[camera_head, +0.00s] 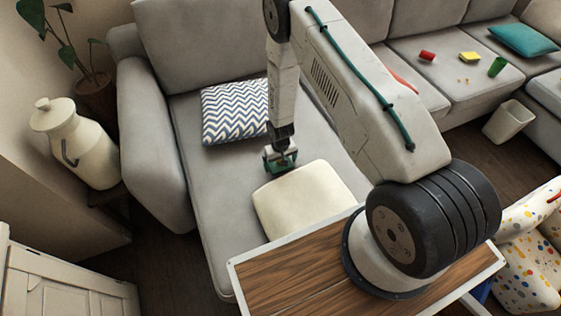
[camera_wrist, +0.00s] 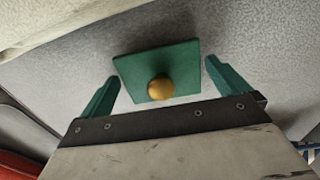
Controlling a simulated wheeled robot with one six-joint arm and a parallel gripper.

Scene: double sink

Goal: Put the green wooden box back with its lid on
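A square green lid (camera_wrist: 182,62) with a round golden knob (camera_wrist: 160,88) lies on the grey sofa seat in the wrist view. My gripper (camera_wrist: 161,72) is open, with one green finger on each side of the lid and gaps between. The knob is between the fingers and nothing is held. In the head view my gripper (camera_head: 280,160) points down at the sofa seat, between the zigzag cushion and the cream cushion; it mostly hides the lid there. I cannot make out the green wooden box in either view.
A zigzag cushion (camera_head: 235,110) lies behind my gripper and a cream cushion (camera_head: 303,200) in front. The far sofa bears a red can (camera_head: 427,56), a yellow sponge (camera_head: 470,57) and a green cup (camera_head: 498,66).

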